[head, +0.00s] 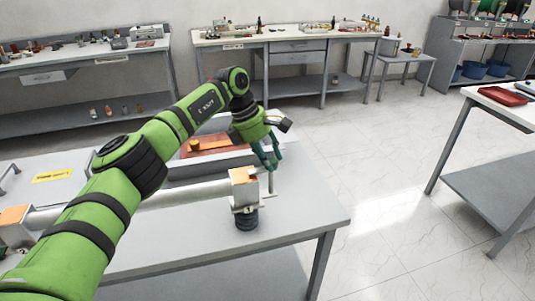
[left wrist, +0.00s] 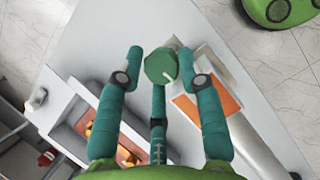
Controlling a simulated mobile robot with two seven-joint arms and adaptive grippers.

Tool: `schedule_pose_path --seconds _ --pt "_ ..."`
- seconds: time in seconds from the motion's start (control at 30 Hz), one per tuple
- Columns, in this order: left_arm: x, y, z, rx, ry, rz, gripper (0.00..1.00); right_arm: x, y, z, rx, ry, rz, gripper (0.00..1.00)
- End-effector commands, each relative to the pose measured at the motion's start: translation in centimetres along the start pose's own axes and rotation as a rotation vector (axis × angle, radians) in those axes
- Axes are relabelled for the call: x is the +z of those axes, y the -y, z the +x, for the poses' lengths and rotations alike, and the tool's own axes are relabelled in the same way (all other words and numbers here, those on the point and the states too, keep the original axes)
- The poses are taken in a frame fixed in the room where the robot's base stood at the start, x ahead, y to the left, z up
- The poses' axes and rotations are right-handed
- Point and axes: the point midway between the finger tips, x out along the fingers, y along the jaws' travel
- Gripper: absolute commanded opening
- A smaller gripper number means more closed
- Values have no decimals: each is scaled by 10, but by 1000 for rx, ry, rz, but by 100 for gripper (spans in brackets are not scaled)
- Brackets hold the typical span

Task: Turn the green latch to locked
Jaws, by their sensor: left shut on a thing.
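The green latch (left wrist: 160,66) shows in the left wrist view as a green many-sided knob with a short white mark on its face, pointing to the lower right. My left gripper (left wrist: 161,57) has its teal fingers around the knob, one on each side and a third below it. In the head view my left gripper (head: 270,158) points down at the right end of the bench, beside a white block with an orange top (head: 244,176). The fingers hide the latch there. My right gripper is in neither view.
The white block stands on a dark round base (head: 246,219) near the bench (head: 300,205) edge. A grey cylinder (head: 180,192) runs left from it. An orange-brown tray (head: 215,143) lies behind. Open floor (head: 385,185) is to the right, before another table (head: 470,120).

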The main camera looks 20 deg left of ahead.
Motion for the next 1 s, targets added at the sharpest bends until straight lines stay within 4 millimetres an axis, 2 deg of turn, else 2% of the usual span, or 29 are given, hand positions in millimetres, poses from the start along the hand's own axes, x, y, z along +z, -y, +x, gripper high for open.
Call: schedule_pose_path --seconds 0.03,0.67,0.7,0.73,1.0 --pt "7 0 -4 -2 13 21 5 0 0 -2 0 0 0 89" --pt "6 1 -1 -25 10 67 4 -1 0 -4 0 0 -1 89" --pt "6 1 -1 -26 10 67 45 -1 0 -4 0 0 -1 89" --pt "6 1 -1 -26 10 67 57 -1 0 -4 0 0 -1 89" --pt "2 0 0 -26 4 63 57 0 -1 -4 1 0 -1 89"
